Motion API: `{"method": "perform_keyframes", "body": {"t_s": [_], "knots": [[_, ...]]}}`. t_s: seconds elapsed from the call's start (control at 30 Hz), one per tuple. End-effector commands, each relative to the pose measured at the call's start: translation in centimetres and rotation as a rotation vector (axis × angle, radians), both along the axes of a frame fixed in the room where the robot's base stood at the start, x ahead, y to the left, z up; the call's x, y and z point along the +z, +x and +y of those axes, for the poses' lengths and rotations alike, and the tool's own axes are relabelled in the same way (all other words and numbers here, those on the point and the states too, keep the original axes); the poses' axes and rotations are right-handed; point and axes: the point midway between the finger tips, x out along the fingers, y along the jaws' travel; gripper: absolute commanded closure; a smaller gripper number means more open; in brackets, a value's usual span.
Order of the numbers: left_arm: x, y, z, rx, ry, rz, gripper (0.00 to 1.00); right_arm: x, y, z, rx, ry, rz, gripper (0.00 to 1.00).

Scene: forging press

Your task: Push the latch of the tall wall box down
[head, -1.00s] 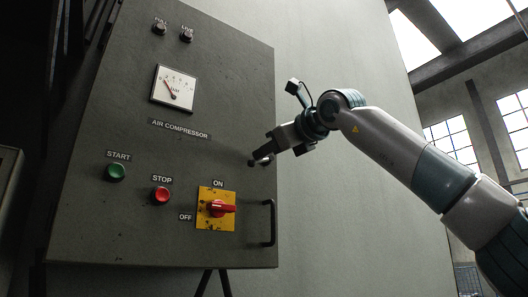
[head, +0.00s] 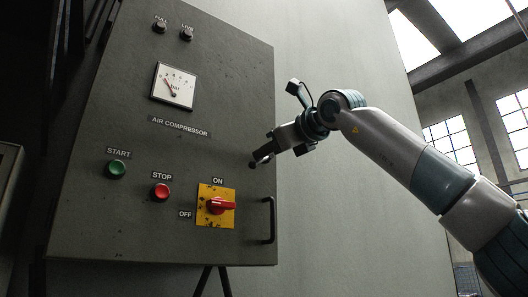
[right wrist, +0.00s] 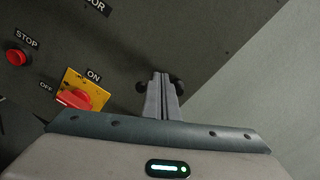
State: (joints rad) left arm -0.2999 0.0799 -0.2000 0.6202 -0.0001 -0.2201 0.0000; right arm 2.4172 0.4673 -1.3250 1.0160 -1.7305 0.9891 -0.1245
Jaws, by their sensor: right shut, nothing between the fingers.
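The tall wall box (head: 120,220) is a dark grey cabinet labelled AIR COMPRESSOR. Its latch (head: 252,164) is a small black piece near the right edge of the door, above the bar handle. My right gripper (head: 264,158) is shut and empty, with its fingertips at the latch. In the right wrist view the two fingers (right wrist: 163,78) lie together, and dark rounded ends of the latch (right wrist: 142,87) show on both sides of them. The fingers hide the middle of the latch, and I cannot tell whether they touch it. My left gripper is not in view.
Below the latch are a black bar handle (head: 268,220) and a red rotary switch (head: 220,205) on a yellow plate. Green START (head: 117,169) and red STOP (head: 161,192) buttons are to the left. Bare wall (head: 330,50) lies right of the box.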

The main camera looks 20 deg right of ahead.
Motion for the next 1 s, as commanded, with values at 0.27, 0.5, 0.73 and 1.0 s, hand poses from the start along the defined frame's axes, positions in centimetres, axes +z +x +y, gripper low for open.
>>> {"method": "perform_keyframes", "body": {"t_s": [0.27, 0.5, 0.73, 1.0], "knots": [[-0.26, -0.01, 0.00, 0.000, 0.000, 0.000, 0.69, -0.36, 0.11, -0.19, -0.001, 0.000, 0.002, 1.00], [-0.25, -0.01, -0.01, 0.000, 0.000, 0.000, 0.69, -0.34, 0.12, -0.21, -0.001, 0.000, 0.002, 1.00], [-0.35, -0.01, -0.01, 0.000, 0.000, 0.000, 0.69, -0.46, 0.14, -0.27, -0.002, 0.000, 0.003, 1.00], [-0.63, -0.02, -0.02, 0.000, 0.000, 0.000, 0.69, -0.81, 0.22, -0.50, -0.002, 0.000, 0.003, 1.00]]}}
